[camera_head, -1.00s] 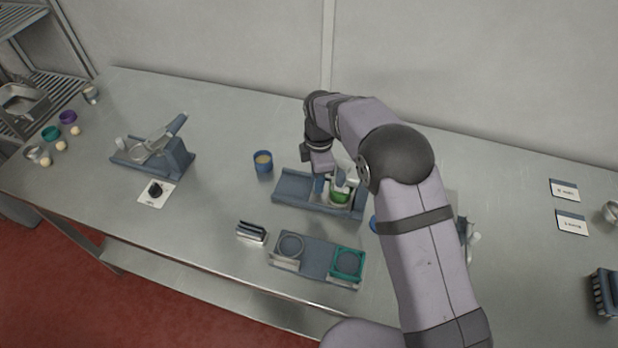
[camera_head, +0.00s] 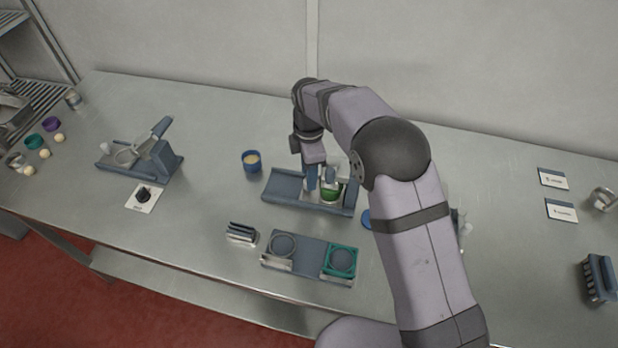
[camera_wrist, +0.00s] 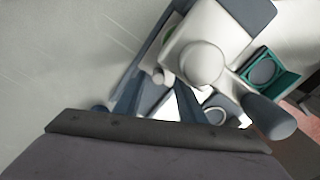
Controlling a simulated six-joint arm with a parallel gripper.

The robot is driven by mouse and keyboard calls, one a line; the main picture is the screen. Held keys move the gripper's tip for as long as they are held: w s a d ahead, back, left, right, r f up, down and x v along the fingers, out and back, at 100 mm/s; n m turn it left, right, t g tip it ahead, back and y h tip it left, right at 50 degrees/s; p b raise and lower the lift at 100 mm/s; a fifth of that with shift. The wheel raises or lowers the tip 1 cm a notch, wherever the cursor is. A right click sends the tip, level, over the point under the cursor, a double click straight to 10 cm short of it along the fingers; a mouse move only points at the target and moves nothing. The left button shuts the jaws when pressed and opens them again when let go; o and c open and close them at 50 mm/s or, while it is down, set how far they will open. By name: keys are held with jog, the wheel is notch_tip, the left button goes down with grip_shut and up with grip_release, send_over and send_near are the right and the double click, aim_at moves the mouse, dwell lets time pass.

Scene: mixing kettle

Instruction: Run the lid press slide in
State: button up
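The lid press stands mid-table with a long blue-grey slide base (camera_head: 284,185). A green cup (camera_head: 331,192) sits at its right part, under the white press body, which my arm partly covers. In the wrist view the white press body (camera_wrist: 205,40) with its round knob fills the upper middle, and a sliver of green shows beside it. My gripper (camera_head: 320,181) points down over the base, just left of the green cup. In the wrist view its two blue fingers (camera_wrist: 160,100) stand apart; I see nothing clearly held between them. Whether a finger touches the press cannot be told.
A blue cup (camera_head: 251,161) stands left of the press. In front are a two-place holder (camera_head: 310,262) with a teal square on its right and a small metal rack (camera_head: 241,233). A lever device (camera_head: 140,155) stands farther left.

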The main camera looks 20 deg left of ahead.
jog(key=shift+r+b, duration=0.65)
jog(key=shift+r, duration=1.9)
